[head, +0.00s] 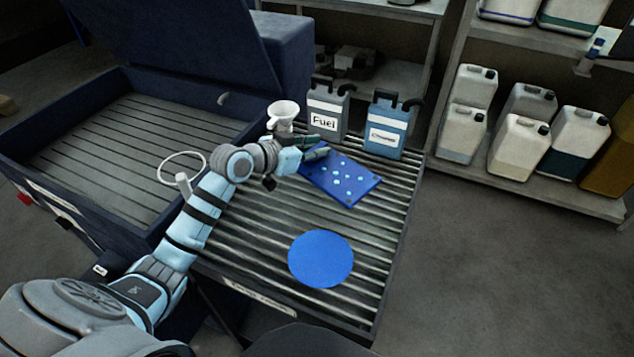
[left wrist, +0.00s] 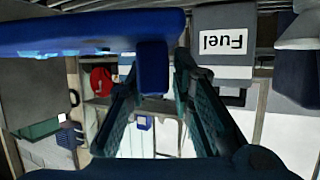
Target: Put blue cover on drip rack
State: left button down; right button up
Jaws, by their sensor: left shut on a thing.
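The blue cover (head: 343,182) is a flat rectangular plate with several light blue spots. It is over the far part of the slatted drip rack (head: 225,255), in front of the cans; I cannot tell whether it touches the slats. My left gripper (head: 318,152) is at its far left edge. In the left wrist view, the cover's blue slab (left wrist: 70,32) spans the top, and its blue block (left wrist: 153,68) sits between the left fingertips (left wrist: 153,75), which are shut on it. My right gripper is not in view.
A round blue disc (head: 320,259) lies on the rack's near part. A Fuel can (head: 326,110), a blue can (head: 388,127) and a white funnel (head: 283,112) stand at the back. A dark blue open-lidded basin (head: 40,150) is left. Jugs fill the right shelf (head: 565,193).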

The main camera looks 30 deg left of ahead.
pick_arm(q)
notch_tip(320, 180, down, 8)
jog(key=shift+d+r+b, duration=0.1)
jog(key=shift+b, duration=1.1)
jog(key=shift+r, duration=0.1)
jog(key=c, duration=1.4)
grip_release()
jog(key=p+v, duration=0.6)
jog(key=v, duration=0.5)
jog(key=shift+s+r, duration=0.1)
jog(key=shift+r, duration=0.1)
jog(key=shift+s, duration=0.45)
